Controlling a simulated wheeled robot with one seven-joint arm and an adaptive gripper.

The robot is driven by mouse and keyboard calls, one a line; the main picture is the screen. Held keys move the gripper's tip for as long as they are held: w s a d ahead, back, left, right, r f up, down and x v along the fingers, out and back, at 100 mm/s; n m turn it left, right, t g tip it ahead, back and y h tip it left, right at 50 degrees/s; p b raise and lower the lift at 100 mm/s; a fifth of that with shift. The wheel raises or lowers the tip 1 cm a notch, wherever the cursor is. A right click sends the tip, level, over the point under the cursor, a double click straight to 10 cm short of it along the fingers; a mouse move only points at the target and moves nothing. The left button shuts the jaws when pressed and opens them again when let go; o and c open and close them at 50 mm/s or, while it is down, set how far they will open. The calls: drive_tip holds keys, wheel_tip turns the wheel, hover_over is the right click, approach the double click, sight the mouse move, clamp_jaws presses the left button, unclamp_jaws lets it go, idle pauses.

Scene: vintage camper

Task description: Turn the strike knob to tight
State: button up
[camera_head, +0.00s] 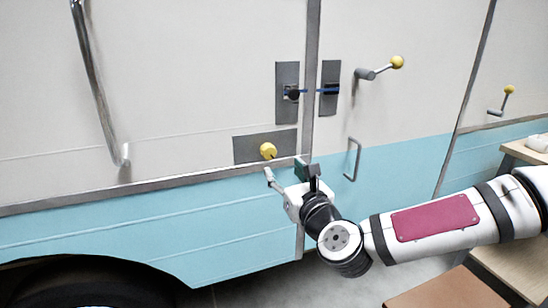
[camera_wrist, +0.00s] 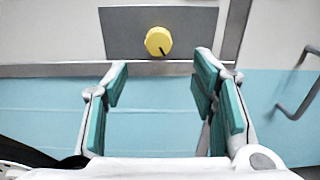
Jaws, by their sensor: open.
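A round yellow knob (camera_head: 268,151) sits on a dark grey plate (camera_head: 246,149) on the camper's side, just above the metal trim. In the wrist view the yellow knob (camera_wrist: 158,41) is at the top centre, with a dark pointer mark toward its lower right. The plate (camera_wrist: 118,32) around it shows no readable lettering. My gripper (camera_head: 287,171) is open and empty, below and in front of the knob, apart from it. In the wrist view my gripper's fingers (camera_wrist: 160,75) stand wide to either side, with the knob beyond their tips.
Above right of the knob is a latch with two dark plates (camera_head: 329,88) across the door seam. A lever with a yellow ball (camera_head: 397,62) is to the right. A grey pull handle (camera_head: 353,160) stands right of my gripper. A wooden stool top (camera_head: 450,290) is at lower right.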

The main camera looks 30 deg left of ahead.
sight(270, 155)
drive_tip(key=b+x, duration=0.1)
drive_tip(key=x, duration=0.9)
drive_tip(key=shift+s, duration=0.15)
drive_tip(key=c, duration=1.1)
